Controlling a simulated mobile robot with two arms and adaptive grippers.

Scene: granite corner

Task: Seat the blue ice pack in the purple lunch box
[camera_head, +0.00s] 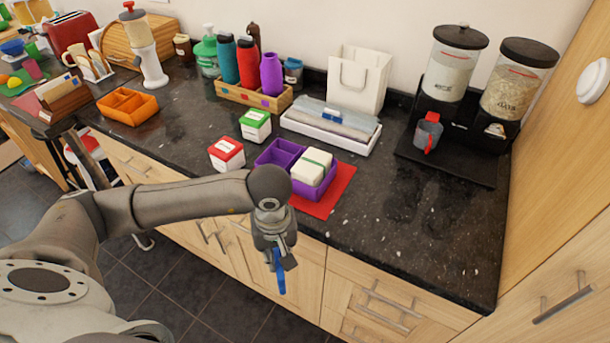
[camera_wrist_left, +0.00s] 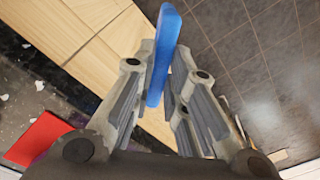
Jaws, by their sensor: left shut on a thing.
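My left gripper (camera_head: 275,246) is shut on the blue ice pack (camera_head: 280,278). It holds the pack in front of the counter's front edge, over the drawer fronts and floor. In the left wrist view the thin blue ice pack (camera_wrist_left: 163,50) stands edge-on between the fingers of the gripper (camera_wrist_left: 165,92). The purple lunch box (camera_head: 276,155) stands on a red mat (camera_head: 326,204) on the counter, behind the gripper. A white-topped block fills its right compartment; the left one looks empty, and the forearm covers part of the front. My right gripper is not in view.
A red box (camera_head: 227,155) and a green box (camera_head: 255,126) stand left of and behind the lunch box. A white tray (camera_head: 330,135) with folded cloths lies behind it. Dispensers (camera_head: 455,70) stand at the right. The counter (camera_head: 415,230) at front right is clear.

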